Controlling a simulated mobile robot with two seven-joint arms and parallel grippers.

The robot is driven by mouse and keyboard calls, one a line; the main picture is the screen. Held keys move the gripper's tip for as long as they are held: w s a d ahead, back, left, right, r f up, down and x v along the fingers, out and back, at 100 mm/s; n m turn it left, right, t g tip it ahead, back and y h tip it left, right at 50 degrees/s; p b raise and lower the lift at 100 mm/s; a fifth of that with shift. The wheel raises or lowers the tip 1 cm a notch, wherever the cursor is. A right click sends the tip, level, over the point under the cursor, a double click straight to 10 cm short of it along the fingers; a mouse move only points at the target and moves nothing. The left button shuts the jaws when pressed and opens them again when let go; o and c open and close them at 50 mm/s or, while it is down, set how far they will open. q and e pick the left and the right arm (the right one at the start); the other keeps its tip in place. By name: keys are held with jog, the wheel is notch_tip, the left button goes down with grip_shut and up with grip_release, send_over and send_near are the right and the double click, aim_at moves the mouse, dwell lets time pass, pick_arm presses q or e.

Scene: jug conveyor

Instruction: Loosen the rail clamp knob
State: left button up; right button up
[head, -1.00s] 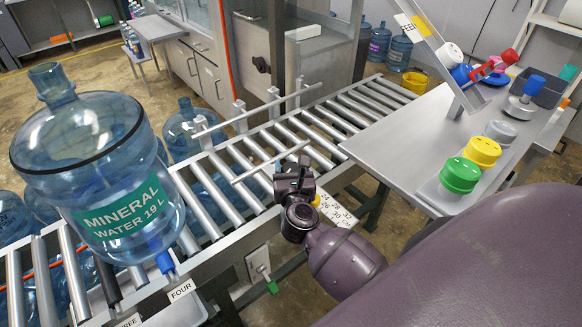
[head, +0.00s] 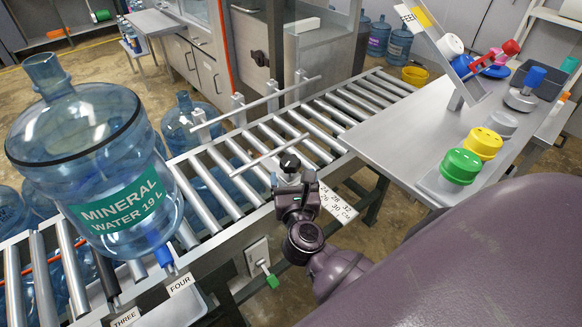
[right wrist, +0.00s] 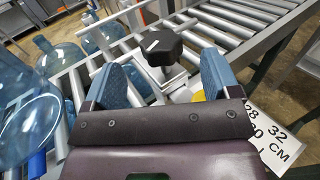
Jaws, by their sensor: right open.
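The rail clamp knob (head: 290,162) is black and lobed. It stands upright on a silver clamp at the near edge of the roller conveyor, by the end of a thin guide rail (head: 268,157). The knob also shows in the right wrist view (right wrist: 161,46), with its pale clamp partly hidden below it. My right gripper (head: 296,192) is open and just on the near side of the knob. In the right wrist view its two blue fingers (right wrist: 165,75) stand apart, left and right of the knob, with visible gaps. My left gripper is not in view.
A large blue water jug (head: 95,155) stands on the rollers at left. A white scale plate (head: 338,203) with numbers lies right of my gripper. A grey table (head: 400,135) with coloured caps is at right. A green-tipped valve handle (head: 267,272) sits below the conveyor edge.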

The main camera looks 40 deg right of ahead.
jog(key=shift+b+v, duration=0.3)
jog(key=shift+v, duration=1.85)
